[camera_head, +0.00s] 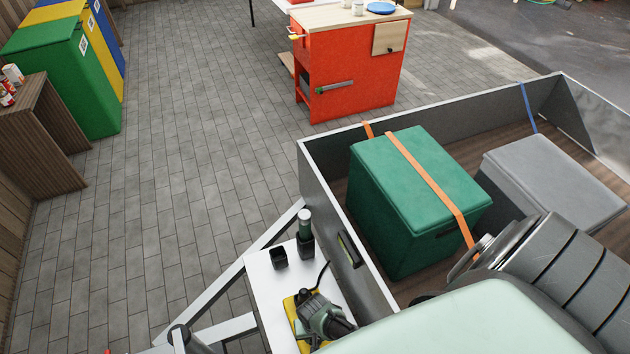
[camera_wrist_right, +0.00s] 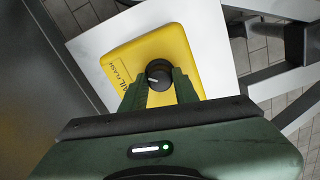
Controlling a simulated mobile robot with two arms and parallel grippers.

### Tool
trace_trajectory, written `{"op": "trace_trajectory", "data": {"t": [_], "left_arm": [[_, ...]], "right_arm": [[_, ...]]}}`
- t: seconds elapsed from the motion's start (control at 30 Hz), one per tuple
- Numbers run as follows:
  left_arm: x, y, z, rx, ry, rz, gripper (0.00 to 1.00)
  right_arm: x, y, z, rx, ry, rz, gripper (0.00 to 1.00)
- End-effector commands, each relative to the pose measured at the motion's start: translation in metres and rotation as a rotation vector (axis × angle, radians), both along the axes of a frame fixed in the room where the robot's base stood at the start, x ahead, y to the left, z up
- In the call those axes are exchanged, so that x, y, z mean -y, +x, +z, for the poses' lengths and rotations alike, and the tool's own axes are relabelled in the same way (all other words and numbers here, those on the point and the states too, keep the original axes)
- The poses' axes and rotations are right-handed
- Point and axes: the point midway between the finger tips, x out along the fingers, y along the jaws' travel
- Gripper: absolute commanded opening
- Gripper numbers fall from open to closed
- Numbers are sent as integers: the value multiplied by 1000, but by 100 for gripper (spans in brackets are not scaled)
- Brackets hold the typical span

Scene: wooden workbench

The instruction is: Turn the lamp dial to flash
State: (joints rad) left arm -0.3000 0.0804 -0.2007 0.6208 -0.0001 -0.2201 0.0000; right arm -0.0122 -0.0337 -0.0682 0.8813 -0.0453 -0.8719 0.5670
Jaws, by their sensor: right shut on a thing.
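The lamp dial (camera_wrist_right: 158,76) is a round black knob with a white pointer line on a yellow lamp box (camera_wrist_right: 116,66). The pointer points towards the left of the right wrist view. My right gripper (camera_wrist_right: 160,84) is shut on the dial, one finger on each side. In the head view the yellow box (camera_head: 291,309) lies on a white shelf, and my right gripper (camera_head: 308,296) covers the dial. My left gripper is not in view.
The white shelf (camera_head: 262,285) also holds an open black cup (camera_head: 279,258) and a cylinder (camera_head: 305,224) in a black holder. The grey trailer wall (camera_head: 368,270) rises close to the right. Behind it are a green box (camera_head: 385,185) and a grey box (camera_head: 555,170).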

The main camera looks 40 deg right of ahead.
Motion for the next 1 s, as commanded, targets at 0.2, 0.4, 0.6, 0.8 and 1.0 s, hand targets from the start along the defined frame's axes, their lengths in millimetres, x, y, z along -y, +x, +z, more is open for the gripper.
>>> {"op": "trace_trajectory", "data": {"t": [0.2,0.4,0.6,0.8,1.0], "left_arm": [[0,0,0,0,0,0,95],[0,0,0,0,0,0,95],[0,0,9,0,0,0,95],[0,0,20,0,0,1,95],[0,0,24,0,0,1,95]], "right_arm": [[0,1,0,1,0,-1,52],[0,0,1,1,0,0,52],[0,1,18,4,0,0,52],[0,1,51,4,0,0,52],[0,1,73,3,1,0,52]]}}
